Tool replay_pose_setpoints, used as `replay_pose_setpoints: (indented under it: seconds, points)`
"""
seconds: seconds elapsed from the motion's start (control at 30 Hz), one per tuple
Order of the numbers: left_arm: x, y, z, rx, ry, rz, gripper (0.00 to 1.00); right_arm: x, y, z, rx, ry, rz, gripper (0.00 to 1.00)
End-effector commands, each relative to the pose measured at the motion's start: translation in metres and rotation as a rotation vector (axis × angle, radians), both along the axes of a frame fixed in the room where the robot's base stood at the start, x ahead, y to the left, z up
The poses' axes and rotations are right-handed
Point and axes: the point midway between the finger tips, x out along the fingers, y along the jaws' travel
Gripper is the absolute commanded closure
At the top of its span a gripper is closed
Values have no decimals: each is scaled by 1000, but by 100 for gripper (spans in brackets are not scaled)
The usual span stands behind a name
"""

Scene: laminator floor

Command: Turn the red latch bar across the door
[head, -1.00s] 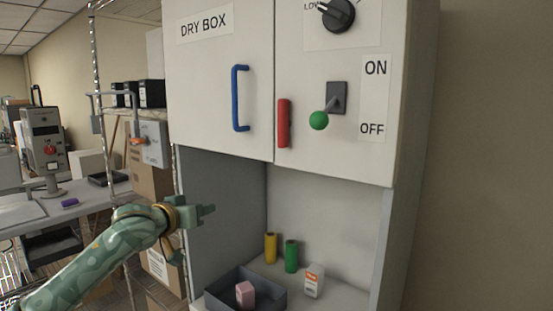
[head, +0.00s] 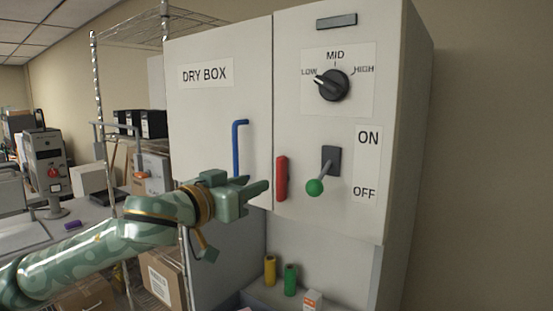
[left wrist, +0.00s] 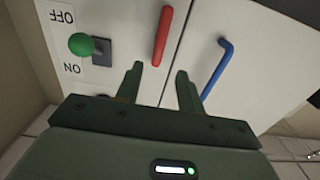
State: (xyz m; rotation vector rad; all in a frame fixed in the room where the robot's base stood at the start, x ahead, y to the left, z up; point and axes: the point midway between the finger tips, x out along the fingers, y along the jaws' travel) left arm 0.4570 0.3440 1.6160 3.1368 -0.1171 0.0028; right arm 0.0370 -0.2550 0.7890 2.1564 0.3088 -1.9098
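The red latch bar (head: 281,178) stands upright on the right panel, just right of the seam with the dry box door (head: 205,110). It also shows in the left wrist view (left wrist: 162,36), ahead of the fingertips and between their lines. The blue door handle (head: 237,150) is left of the bar. My left gripper (head: 262,190) is just left of the bar in the head view. In the left wrist view my left gripper (left wrist: 160,80) has its two fingers apart with nothing between them. My right gripper is in neither view.
A lever with a green knob (head: 315,187) juts out close right of the bar. A black dial (head: 332,85) is above it. A wire rack (head: 97,80) is at left.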

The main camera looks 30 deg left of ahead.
Motion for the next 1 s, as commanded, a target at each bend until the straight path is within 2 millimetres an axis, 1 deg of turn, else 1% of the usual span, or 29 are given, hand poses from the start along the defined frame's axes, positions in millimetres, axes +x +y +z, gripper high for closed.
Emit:
replay_pose_setpoints:
  seconds: [0.03,0.07,0.1,0.2,0.3,0.4,0.57,0.83,0.87,0.9,0.97,1.0]
  points:
    - [9,-2,9,-6,-4,-3,62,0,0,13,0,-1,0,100]
    - [14,-5,9,-3,-4,-7,62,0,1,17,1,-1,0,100]
    - [25,-4,8,-7,-3,-4,62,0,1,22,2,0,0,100]
    - [49,-6,6,-4,-2,-4,62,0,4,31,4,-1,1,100]
    - [68,-8,4,0,0,-5,62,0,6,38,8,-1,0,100]
    - [82,-8,3,1,0,-3,62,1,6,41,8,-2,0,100]
    - [92,-10,1,2,0,-4,62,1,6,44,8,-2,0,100]
    - [93,-10,-1,4,1,-4,62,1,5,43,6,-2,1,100]
    - [93,-10,-1,3,1,-4,70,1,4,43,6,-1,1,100]
    - [93,-10,-1,3,1,-4,81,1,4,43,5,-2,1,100]
    - [93,-10,0,3,1,-4,98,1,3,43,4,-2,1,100]
    - [93,-10,0,3,1,-4,100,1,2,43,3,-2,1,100]
